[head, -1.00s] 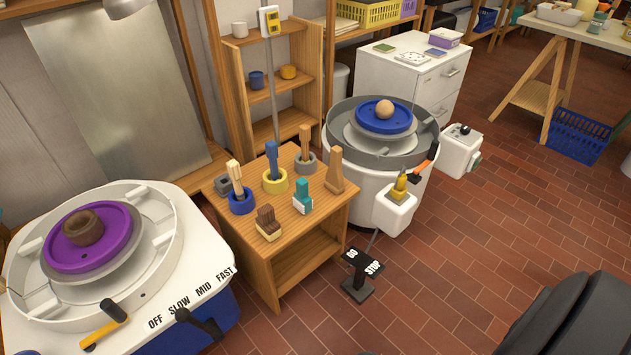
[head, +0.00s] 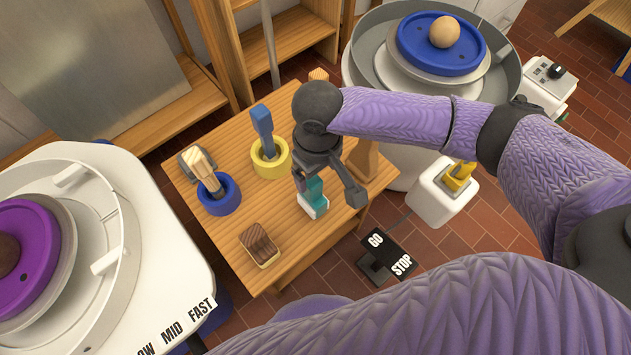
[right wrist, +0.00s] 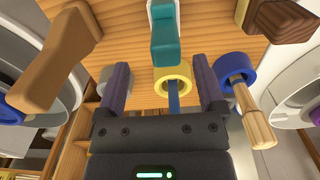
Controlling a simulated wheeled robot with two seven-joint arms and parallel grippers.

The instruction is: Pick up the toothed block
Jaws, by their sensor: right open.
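A teal stepped block with a white base (head: 313,198) stands on the small wooden table (head: 232,262), partly hidden by my right gripper (head: 328,188). A dark brown block with a striped top and pale base (head: 260,246) stands nearer the table's front left corner. I cannot tell for sure which is the toothed block. My right gripper is open and empty above the teal block. In the right wrist view the teal block (right wrist: 163,40) lies ahead, between the lines of the open fingers (right wrist: 160,82); the brown block (right wrist: 283,18) is at upper right. My left gripper is out of view.
A blue tool in a yellow ring (head: 270,160) and a wooden-handled tool in a blue ring (head: 219,196) stand beside the gripper. A wooden wedge (head: 364,160) is partly behind it. Pottery wheels stand left (head: 110,225) and right (head: 350,70).

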